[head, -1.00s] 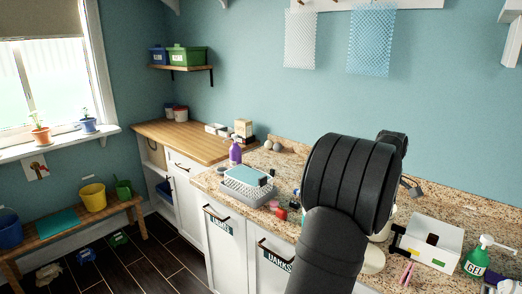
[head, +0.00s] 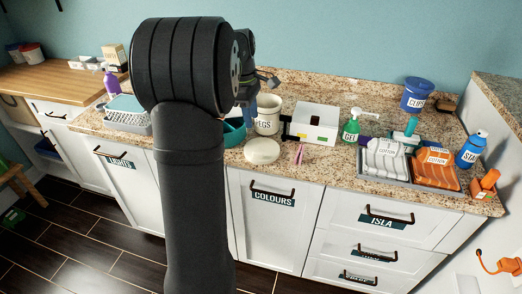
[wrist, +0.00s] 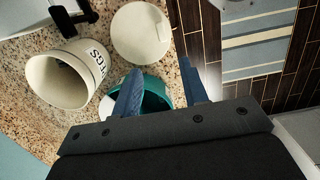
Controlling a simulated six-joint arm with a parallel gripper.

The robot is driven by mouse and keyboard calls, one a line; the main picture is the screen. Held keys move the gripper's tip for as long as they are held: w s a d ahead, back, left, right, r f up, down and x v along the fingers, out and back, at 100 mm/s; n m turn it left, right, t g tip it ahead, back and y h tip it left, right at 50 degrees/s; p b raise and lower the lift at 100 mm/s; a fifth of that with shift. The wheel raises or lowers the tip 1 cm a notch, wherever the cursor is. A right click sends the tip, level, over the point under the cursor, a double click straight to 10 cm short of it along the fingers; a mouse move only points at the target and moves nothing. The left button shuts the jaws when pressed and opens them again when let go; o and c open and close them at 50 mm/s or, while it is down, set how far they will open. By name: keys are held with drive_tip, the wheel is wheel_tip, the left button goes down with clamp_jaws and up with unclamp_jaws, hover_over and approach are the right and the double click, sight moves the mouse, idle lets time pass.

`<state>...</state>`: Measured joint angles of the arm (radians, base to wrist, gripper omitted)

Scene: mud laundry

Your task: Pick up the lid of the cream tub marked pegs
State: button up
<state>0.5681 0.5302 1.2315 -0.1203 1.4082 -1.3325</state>
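The cream tub marked PEGS (head: 267,115) stands open on the speckled counter. Its open mouth and lettering also show at the left of the wrist view (wrist: 62,82). A round cream lid (head: 262,151) lies flat on the counter in front of the tub, near the front edge and apart from it. In the head view my arm hides most of the gripper.
The teal bowl (head: 233,132) stands left of the lid. A pink peg (head: 298,154) and a white box (head: 315,122) are to its right. A green GEL bottle (head: 351,130) and a grey tray of cloths (head: 385,160) stand farther right.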

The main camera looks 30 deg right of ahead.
hover_over(258, 152)
drive_tip(key=w, duration=0.1)
drive_tip(key=f, duration=0.8)
drive_tip(key=shift+w+a, duration=0.1)
drive_tip(key=shift+a, duration=0.15)
drive_tip(key=f, duration=0.3)
drive_tip(key=s+f, duration=0.1)
drive_tip(key=f, duration=0.1)
drive_tip(key=shift+d, duration=0.25)
clamp_jaws()
